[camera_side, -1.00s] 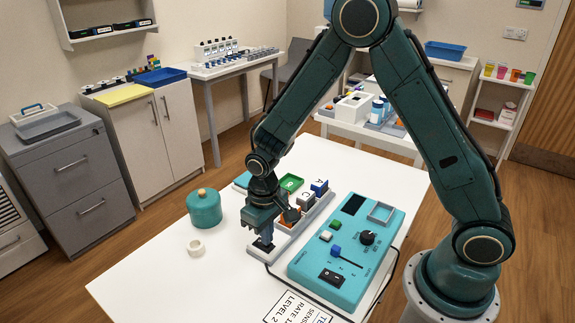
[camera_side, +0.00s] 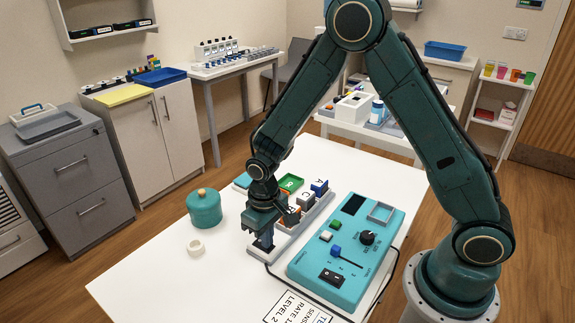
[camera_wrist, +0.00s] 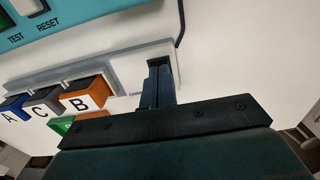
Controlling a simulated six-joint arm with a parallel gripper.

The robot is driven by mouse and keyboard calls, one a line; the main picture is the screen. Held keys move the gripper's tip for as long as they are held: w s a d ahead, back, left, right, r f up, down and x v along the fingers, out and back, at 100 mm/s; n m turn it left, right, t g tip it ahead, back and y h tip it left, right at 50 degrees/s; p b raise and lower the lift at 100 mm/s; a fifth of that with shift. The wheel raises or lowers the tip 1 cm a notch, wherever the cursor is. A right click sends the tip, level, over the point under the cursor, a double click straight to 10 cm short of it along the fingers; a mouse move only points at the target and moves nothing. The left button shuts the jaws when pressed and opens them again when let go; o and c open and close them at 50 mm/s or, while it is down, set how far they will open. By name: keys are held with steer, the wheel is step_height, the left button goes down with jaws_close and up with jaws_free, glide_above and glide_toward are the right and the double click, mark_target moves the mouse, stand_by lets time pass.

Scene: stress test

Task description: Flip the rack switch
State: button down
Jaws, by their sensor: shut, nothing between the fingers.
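My gripper (camera_side: 264,241) points down at the near-left end of a grey rack (camera_side: 311,221), its dark blue fingers together and empty. In the wrist view the shut fingers (camera_wrist: 160,83) stand over that end of the rack (camera_wrist: 90,68), beside a small, partly covered printed label. I cannot tell whether they touch the rack; any switch under them is hidden. The rack holds lettered blocks: blue A (camera_side: 319,187), grey C (camera_side: 307,199) and orange B (camera_side: 291,214). A black rocker switch (camera_side: 333,277) shows on the teal control box (camera_side: 318,293), right of my gripper.
The control box also carries a slider (camera_side: 336,251), a knob (camera_side: 367,237) and buttons. A black cable runs from near the rack around the box. The table's left front is clear.

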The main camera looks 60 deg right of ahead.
steer(key=shift+r, duration=3.45)
steer(key=shift+r, duration=0.15)
steer(key=s+d+r+t, duration=0.1)
steer(key=s+d+r, duration=0.1)
steer(key=s+r, duration=0.35)
steer(key=s+d+r+t, duration=0.2)
steer(key=s+r, duration=0.1)
steer(key=r, duration=0.6)
steer(key=s+d+r+t, duration=0.1)
steer(key=s+r, duration=0.1)
steer(key=s, duration=0.4)
steer(key=s+d+r+t, duration=0.1)
steer(key=s+r, duration=0.2)
steer(key=s, duration=0.3)
steer(key=shift+s+d+r+t, duration=0.25)
steer(key=shift+r+t, duration=0.05)
steer(key=shift+r, duration=0.05)
